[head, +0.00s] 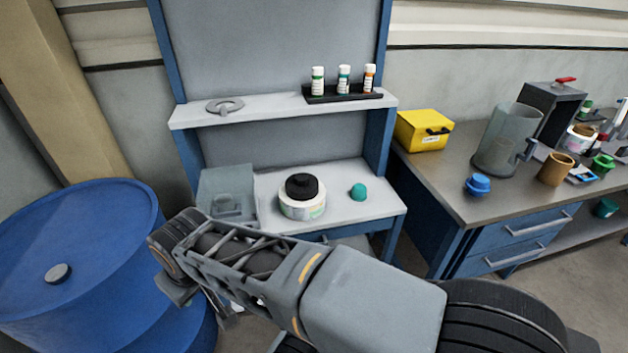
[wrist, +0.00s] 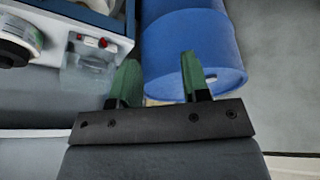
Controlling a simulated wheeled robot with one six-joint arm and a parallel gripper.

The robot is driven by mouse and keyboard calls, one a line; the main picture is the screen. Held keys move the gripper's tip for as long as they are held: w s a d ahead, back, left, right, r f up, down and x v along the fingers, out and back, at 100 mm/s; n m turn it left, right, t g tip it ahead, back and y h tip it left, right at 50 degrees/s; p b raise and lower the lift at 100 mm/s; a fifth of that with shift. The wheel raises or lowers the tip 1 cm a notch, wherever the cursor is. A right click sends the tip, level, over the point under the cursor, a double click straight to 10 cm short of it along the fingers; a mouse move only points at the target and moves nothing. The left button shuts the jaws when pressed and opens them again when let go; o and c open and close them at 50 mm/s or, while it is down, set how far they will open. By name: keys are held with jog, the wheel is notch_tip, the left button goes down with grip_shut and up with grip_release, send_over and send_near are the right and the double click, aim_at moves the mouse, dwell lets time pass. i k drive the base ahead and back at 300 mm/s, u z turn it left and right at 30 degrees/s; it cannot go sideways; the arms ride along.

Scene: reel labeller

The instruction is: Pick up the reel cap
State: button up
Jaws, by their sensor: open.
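A black round cap (head: 302,186), which looks like the reel cap, sits on top of a white labelled reel (head: 303,207) on the lower bench shelf. The reel is cut by the left edge of the wrist view (wrist: 18,38), with dark material on it. My gripper (wrist: 160,62) has two green fingers, spread apart with nothing between them. It points toward the blue drum, to one side of the reel and away from the cap. In the head view my arm's wrist hides the gripper's fingers.
A grey see-through box (head: 227,190) stands left of the reel, and a teal cap (head: 358,191) lies to its right. A shelf (head: 275,110) overhangs behind. A blue drum (head: 75,250) stands left. The right table (head: 440,185) holds several items.

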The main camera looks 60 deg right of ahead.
aim_at(300, 186)
jog(key=z, duration=0.9)
jog(key=i, duration=0.8)
jog(key=z, duration=0.8)
